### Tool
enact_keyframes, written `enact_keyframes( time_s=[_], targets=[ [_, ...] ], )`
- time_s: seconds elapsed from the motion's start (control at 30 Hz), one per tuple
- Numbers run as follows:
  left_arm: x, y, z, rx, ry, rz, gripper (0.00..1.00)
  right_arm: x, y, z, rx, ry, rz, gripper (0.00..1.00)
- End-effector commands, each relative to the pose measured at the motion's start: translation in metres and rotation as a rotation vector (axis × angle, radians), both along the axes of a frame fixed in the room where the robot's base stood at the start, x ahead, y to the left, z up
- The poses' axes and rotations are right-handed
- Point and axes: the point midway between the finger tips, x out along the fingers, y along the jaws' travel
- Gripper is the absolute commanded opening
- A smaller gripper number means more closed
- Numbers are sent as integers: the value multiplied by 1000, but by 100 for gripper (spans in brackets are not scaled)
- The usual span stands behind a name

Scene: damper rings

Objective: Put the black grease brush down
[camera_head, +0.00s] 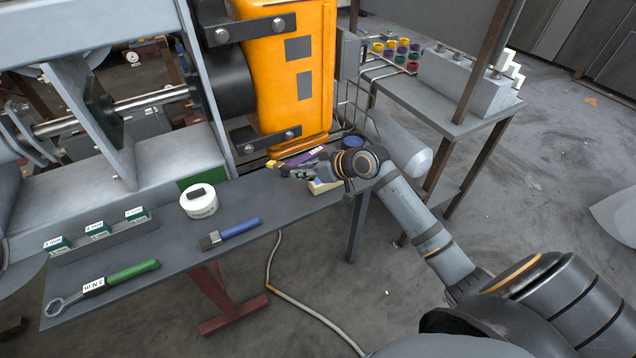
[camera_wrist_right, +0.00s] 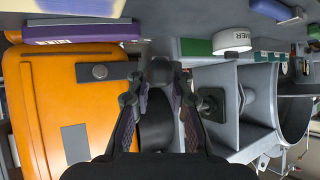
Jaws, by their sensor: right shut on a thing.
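My right gripper (camera_head: 300,172) is over the far right end of the grey bench (camera_head: 270,205), its fingers pointing left. It also shows in the wrist view (camera_wrist_right: 161,78), where its fingers close on a small dark thing. That fits the black grease brush, but its shape is mostly hidden and I cannot make out bristles. I cannot tell whether it touches the bench. My left gripper is not in view.
A blue-handled brush (camera_head: 240,229), a white tin (camera_head: 199,204), green boxes (camera_head: 97,230) and a green-handled wrench (camera_head: 110,284) lie on the bench. A labelled purple thing (camera_head: 304,156) is close to the gripper. The orange housing (camera_head: 285,75) stands behind. Bare bench shows around the blue-handled brush.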

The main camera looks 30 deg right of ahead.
Motion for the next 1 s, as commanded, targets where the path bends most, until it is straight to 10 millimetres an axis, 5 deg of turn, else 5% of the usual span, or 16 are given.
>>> enact_keyframes(
  time_s=[0.03,0.2,0.73,1.0],
  targets=[
    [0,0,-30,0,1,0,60,-1,5,-20,-3,-57,20,0],
    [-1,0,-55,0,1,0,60,-2,19,-20,-1,-193,63,0],
    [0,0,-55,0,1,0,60,-4,22,-12,1,-231,72,0],
    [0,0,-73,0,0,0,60,-3,22,-33,3,-230,72,0]
  ],
)
